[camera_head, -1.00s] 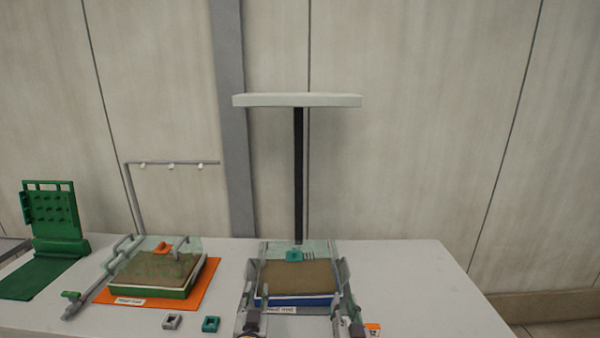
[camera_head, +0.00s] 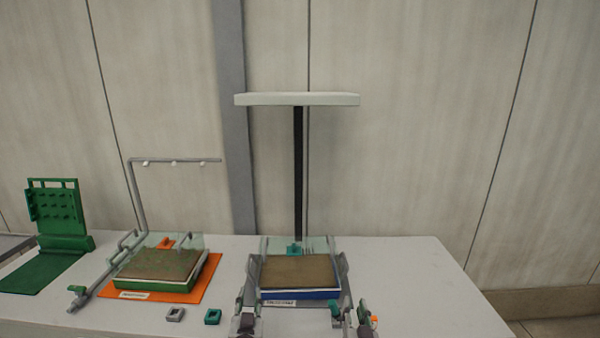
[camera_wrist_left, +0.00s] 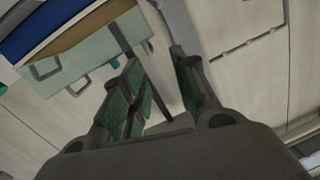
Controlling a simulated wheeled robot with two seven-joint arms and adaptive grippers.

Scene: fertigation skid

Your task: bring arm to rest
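My left gripper (camera_head: 247,314) is at the bottom edge of the head view, in front of the left side of the blue tray (camera_head: 300,295). In the left wrist view my left gripper (camera_wrist_left: 160,78) has its green-padded fingers apart, with nothing between them. The lower parts of both arms are cut off by the frame.
The blue tray sits between grey rails under a lamp-like white bar (camera_head: 297,99) on a black post. The table's right is clear.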

